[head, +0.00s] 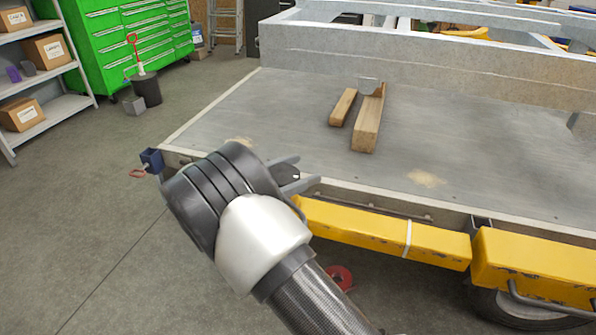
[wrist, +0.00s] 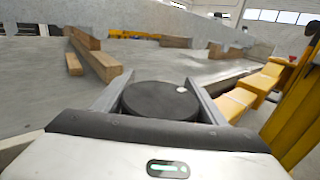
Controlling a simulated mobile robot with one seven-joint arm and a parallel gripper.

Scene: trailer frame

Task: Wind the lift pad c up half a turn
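A dark round disc (wrist: 158,102) with a small pale mark near its right edge lies between the two fingers of my gripper in the wrist view. It looks like a lift pad, but I see no letter on it. The fingers of my gripper (wrist: 160,92) stand wide apart, one on each side of the disc. Their inner faces look very close to its rim; whether they press on it I cannot tell. In the head view my gripper (head: 296,175) is at the near edge of the trailer deck (head: 270,120), and the disc is mostly hidden.
Two wooden blocks, a short one (head: 343,107) and a longer one (head: 369,122), lie on the deck. Yellow beams (head: 385,230) run along the near edge, right of my gripper. A blue bracket (head: 152,160) sits at the deck's left corner.

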